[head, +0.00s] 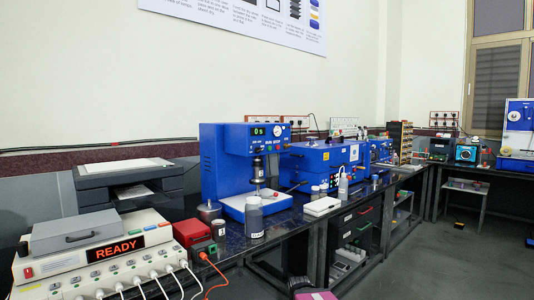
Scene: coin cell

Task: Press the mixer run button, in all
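The blue mixer (222,160) stands on the dark bench in the middle of the head view. Small lettering, perhaps run and stop, is under the display. The run button itself is too small to make out. A mixing shaft (258,170) hangs from the mixer head above its pale base (262,203).
A grey jar (254,217) stands in front of the mixer base. A red box (192,233) and a white console (60,275) with a READY sign (116,247) and plugged cables are at left. A blue machine (322,160) stands to the right. Open floor (450,255) lies at right.

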